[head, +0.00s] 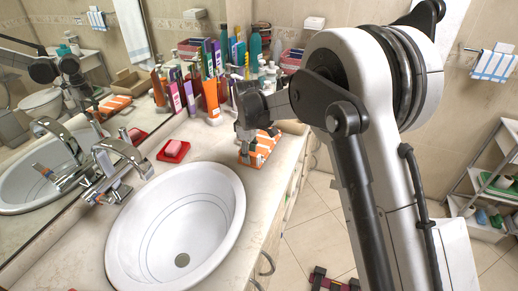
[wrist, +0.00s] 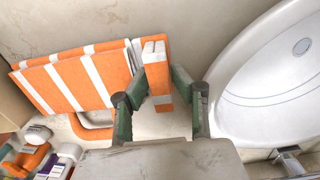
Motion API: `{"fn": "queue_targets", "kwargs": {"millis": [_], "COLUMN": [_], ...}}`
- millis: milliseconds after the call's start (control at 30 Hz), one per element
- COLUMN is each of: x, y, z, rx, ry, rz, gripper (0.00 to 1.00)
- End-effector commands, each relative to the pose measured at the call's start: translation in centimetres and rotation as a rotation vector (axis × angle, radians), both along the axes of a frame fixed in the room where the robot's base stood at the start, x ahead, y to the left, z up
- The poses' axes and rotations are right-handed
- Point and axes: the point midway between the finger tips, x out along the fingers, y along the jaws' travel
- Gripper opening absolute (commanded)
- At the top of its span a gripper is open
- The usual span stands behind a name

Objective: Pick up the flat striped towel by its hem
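A narrow upright strip at the towel's hem (wrist: 156,68) stands between the fingertips, close to both. Firm contact on the hem does not show.
The white basin (head: 215,205) is close beside the towel, with a chrome faucet (head: 122,160). A pink soap in a red dish (head: 173,150) lies behind the basin. Several bottles and tubes (head: 210,90) crowd the counter's back. Small bottles (wrist: 38,135) are near my gripper.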

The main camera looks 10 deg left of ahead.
Motion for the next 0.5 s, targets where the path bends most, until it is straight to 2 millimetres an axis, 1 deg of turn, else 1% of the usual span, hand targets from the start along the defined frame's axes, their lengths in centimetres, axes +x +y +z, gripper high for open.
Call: {"fn": "queue_targets", "kwargs": {"millis": [33,167,200,500], "x": [0.00,0.00,0.00,0.00], "y": [0.00,0.00,0.00,0.00], "z": [0.01,0.02,0.03,0.08], "rx": [0.000,0.000,0.000,0.000], "ry": [0.000,0.000,0.000,0.000], "rz": [0.000,0.000,0.000,0.000], "gripper": [0.20,0.03,0.00,0.00]}}
